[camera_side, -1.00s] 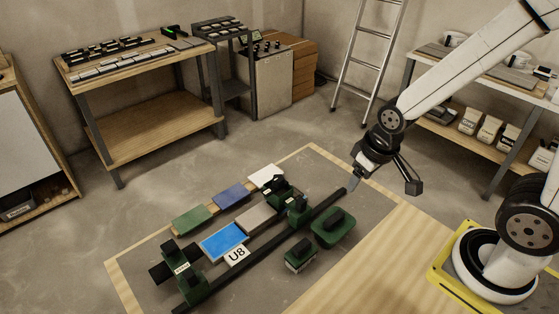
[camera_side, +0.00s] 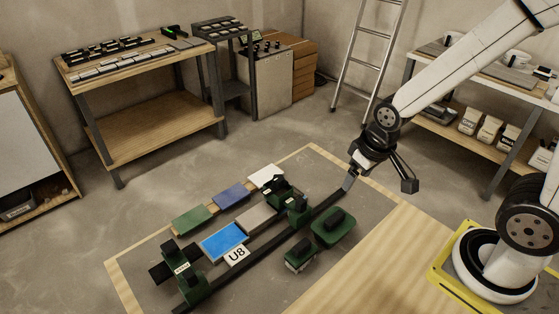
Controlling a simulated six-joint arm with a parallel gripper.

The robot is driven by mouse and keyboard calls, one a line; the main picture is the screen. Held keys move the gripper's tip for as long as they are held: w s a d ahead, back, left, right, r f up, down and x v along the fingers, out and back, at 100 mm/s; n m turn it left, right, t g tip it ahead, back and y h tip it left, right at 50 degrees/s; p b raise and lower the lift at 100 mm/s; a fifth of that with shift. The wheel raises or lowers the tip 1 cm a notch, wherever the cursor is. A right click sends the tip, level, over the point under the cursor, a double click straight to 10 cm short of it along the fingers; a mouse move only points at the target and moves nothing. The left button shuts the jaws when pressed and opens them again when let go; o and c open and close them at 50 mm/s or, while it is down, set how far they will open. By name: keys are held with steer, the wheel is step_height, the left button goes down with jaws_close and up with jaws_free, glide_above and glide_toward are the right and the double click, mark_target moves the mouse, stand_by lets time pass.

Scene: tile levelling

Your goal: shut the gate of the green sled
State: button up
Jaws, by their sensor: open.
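A dark rail (camera_side: 255,253) runs diagonally across the grey mat. Green bodies with black parts sit along it: one pair at the left end (camera_side: 194,287) and one near the middle (camera_side: 298,211). I cannot tell which of them is the green sled or make out its gate. My gripper (camera_side: 348,183) is open over the rail's far right end, apart from the green bodies. Whether it touches the rail is unclear.
Green (camera_side: 192,219), blue (camera_side: 230,195) and white (camera_side: 266,175) tiles lie in a row behind. The mat's right front is clear.

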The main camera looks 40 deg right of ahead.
steer(key=w+a+m+g, duration=0.15)
steer(key=w+m, duration=0.25)
steer(key=w, duration=0.6)
steer(key=m+g, duration=0.1)
steer(key=m, duration=0.4)
glide_above(278, 178)
step_height(278, 178, down, 3)
steer(key=shift+f, duration=0.15)
steer(key=shift+f, duration=0.1)
steer(key=shift+f, duration=3.8)
steer(key=shift+c, duration=0.2)
jaws_close()
